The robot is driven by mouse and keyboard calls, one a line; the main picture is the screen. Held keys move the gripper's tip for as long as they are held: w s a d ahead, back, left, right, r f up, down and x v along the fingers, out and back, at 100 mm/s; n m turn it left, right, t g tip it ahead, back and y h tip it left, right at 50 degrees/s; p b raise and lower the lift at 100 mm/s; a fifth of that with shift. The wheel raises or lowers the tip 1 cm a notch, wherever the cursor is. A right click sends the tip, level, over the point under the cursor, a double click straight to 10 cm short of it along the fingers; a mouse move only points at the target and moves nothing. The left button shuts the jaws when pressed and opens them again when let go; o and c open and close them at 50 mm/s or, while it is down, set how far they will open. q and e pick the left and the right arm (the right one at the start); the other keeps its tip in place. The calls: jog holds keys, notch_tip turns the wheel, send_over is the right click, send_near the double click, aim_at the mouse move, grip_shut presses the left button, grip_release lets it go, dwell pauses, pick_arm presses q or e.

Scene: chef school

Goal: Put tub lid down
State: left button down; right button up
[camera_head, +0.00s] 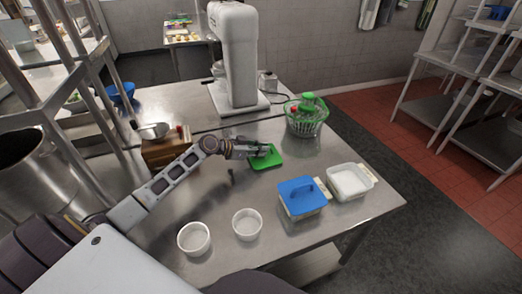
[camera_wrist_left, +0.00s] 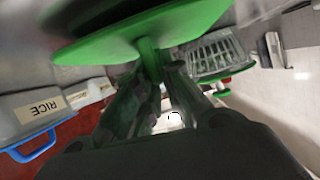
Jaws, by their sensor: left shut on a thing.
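My left gripper (camera_head: 261,149) is shut on the handle of a green tub lid (camera_head: 267,159). The lid is over the middle of the steel table; I cannot tell whether it touches the top. In the left wrist view the lid (camera_wrist_left: 150,32) spans the top, with its handle between the fingers (camera_wrist_left: 152,75). An open white tub (camera_head: 349,181) without a lid stands at the table's right. Beside it, to the left, is a tub with a blue handled lid (camera_head: 299,192). In the left wrist view a tub labelled RICE (camera_wrist_left: 38,110) shows. My right gripper is not in view.
A green salad spinner (camera_head: 306,120) stands behind and right of the lid. A white stand mixer (camera_head: 235,60) is at the back. Two white bowls (camera_head: 194,239) (camera_head: 247,224) sit at the front. A wooden box (camera_head: 163,152) is at the left. Bare steel lies around the lid.

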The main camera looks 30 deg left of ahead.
aim_at(251, 159)
pick_arm(q)
jog(key=shift+f, duration=0.15)
jog(key=c, duration=1.5)
grip_release()
jog(key=shift+c, duration=0.2)
jog(key=shift+s, duration=0.1)
jog(key=shift+s+a, duration=0.25)
jog(key=shift+a, duration=0.05)
jog(key=shift+s+a+r, duration=0.35)
jog(key=shift+s, duration=0.1)
jog(key=shift+b+v, duration=0.4)
jog(key=shift+v, duration=3.1)
jog(key=shift+b+v, duration=0.35)
jog(key=shift+v, duration=0.6)
jog(key=shift+s+a+r, duration=0.25)
jog(key=shift+s, duration=0.05)
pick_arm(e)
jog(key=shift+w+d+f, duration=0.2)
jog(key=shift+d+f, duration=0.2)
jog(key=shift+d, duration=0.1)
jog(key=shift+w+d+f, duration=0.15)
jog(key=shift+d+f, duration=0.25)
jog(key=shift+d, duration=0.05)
